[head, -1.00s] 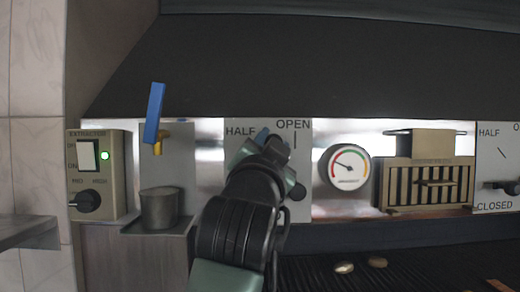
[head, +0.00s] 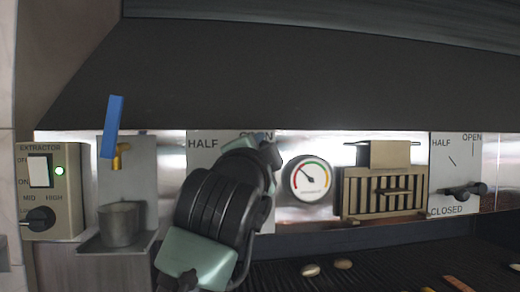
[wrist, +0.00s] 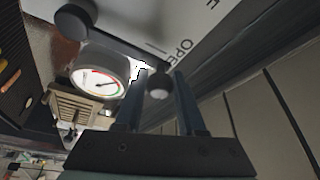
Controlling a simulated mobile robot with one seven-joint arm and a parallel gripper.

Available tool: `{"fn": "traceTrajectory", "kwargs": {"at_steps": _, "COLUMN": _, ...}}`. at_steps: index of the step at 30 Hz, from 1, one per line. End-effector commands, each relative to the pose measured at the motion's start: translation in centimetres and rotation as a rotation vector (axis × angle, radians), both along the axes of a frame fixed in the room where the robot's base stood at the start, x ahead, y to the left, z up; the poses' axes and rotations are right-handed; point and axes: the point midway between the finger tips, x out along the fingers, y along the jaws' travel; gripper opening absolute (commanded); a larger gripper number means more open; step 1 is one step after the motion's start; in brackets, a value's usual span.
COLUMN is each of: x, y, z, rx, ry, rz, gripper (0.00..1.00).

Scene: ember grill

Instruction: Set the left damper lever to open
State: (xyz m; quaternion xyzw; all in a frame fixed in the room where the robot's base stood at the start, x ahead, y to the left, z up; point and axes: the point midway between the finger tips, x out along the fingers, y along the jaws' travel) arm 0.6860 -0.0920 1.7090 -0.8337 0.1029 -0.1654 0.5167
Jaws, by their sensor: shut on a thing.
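The left damper panel (head: 200,158) carries the labels HALF and OPEN. My gripper (head: 262,138) is in front of its top edge, over the OPEN label. My wrist and arm hide the lever in the head view. In the wrist view, the dark left damper lever (wrist: 118,45) runs from its round pivot to a ball-like knob (wrist: 158,88). The knob sits between the two fingers of my gripper (wrist: 160,76), which is shut on it. The lever lies close beside the tick mark by OPEN. Whether it lines up exactly is hard to tell.
A round gauge (head: 308,179) and a slatted metal box (head: 385,192) are right of the panel. The extractor box (head: 68,195), a blue-handled tap (head: 113,125) and a pot (head: 120,225) stand left.

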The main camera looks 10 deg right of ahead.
Motion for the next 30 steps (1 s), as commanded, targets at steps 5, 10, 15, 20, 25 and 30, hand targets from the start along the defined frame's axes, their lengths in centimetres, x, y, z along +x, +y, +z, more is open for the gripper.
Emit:
{"fn": "traceTrajectory", "kwargs": {"at_steps": 5, "x": 0.0, "y": -0.1, "z": 0.1, "rx": 0.005, "ry": -0.003, "rz": -0.001, "gripper": 0.00}}
{"fn": "traceTrajectory", "kwargs": {"at_steps": 10, "x": 0.0, "y": -0.1, "z": 0.1, "rx": 0.005, "ry": -0.003, "rz": -0.001, "gripper": 0.46}}
{"fn": "traceTrajectory", "kwargs": {"at_steps": 15, "x": 0.0, "y": -0.1, "z": 0.0, "rx": 0.004, "ry": -0.002, "rz": -0.001, "gripper": 0.68}}
{"fn": "traceTrajectory", "kwargs": {"at_steps": 20, "x": 0.0, "y": -0.1, "z": 0.0, "rx": 0.003, "ry": -0.001, "rz": 0.000, "gripper": 0.68}}
{"fn": "traceTrajectory", "kwargs": {"at_steps": 25, "x": -0.4, "y": 0.1, "z": -0.2, "rx": 0.002, "ry": -0.001, "rz": -0.001, "gripper": 0.68}}
{"fn": "traceTrajectory", "kwargs": {"at_steps": 30, "x": -2.6, "y": 0.9, "z": -1.0, "rx": 0.003, "ry": -0.005, "rz": 0.000, "gripper": 0.68}}
